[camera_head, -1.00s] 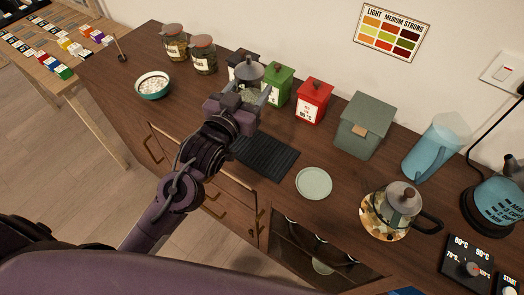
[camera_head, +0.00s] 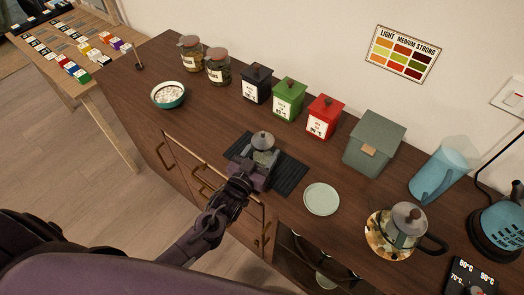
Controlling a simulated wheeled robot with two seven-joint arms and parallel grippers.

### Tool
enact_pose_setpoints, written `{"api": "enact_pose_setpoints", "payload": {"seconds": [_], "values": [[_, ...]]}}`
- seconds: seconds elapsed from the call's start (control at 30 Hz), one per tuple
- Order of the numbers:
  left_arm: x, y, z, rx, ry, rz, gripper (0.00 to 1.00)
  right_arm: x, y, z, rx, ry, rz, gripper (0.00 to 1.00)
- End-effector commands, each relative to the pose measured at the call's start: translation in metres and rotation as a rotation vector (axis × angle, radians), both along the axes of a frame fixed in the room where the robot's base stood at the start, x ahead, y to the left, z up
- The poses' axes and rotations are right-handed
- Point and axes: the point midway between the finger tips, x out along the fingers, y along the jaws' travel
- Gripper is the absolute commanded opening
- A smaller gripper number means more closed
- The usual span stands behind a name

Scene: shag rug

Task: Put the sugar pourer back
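The sugar pourer (camera_head: 263,142), a small glass jar with a grey domed lid and dark knob, stands upright at the dark ribbed mat (camera_head: 291,178). My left gripper (camera_head: 262,161) reaches it from the front, with its fingers around the lower glass body, shut on it. The gripper hides the pourer's base, so I cannot tell whether it rests on the mat or is just above it. My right gripper is not in view.
Black (camera_head: 257,86), green (camera_head: 288,99) and red (camera_head: 323,118) tins stand along the wall. A pale green plate (camera_head: 321,199) lies right of the mat, with a glass teapot (camera_head: 393,236) beyond. A bowl (camera_head: 168,95) stands left; the counter between is clear.

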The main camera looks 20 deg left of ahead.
Motion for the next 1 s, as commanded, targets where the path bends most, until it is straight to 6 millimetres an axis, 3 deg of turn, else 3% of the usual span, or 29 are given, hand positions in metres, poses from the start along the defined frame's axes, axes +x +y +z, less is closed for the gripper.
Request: {"api": "enact_pose_setpoints", "payload": {"seconds": [0.37,0.4,0.53,0.87,1.0], "values": [[0.001,0.000,-0.004,-0.001,-0.003,0.000,0.24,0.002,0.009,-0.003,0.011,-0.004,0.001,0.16],[0.000,0.000,-0.004,0.000,-0.001,0.000,0.63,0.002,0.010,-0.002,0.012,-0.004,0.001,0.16],[0.000,0.000,-0.003,0.000,-0.001,0.000,0.80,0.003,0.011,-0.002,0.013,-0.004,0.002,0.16],[0.000,0.000,0.000,0.000,-0.002,0.000,0.81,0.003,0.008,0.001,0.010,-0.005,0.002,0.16],[-0.015,0.003,-0.003,0.000,0.002,-0.001,0.81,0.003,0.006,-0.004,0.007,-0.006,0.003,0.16]]}}
